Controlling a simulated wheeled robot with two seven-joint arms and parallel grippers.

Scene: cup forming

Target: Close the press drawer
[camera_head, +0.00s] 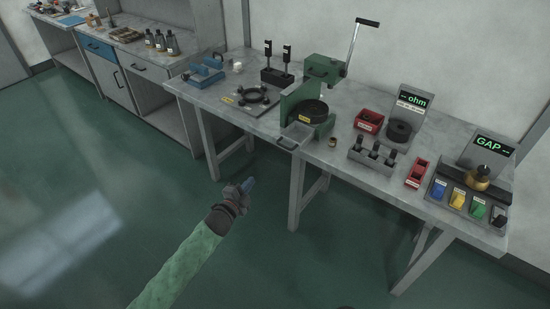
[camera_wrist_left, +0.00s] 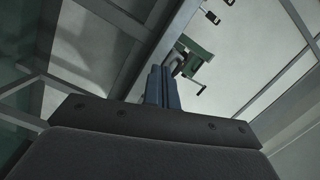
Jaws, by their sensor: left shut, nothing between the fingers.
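The green press (camera_head: 322,85) stands on the workbench with its lever raised. The wrist view looks up at the bench from below; the press (camera_wrist_left: 197,62) shows beyond the fingertips, but I cannot make out the drawer there. My right gripper is out of sight.
On the workbench (camera_head: 345,179), a plate with a black ring (camera_head: 250,98) lies left of the press. A red bin (camera_head: 368,121), a grey block with several pegs (camera_head: 372,156) and a small brass ring (camera_head: 332,142) are to its right. The floor before the bench is clear.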

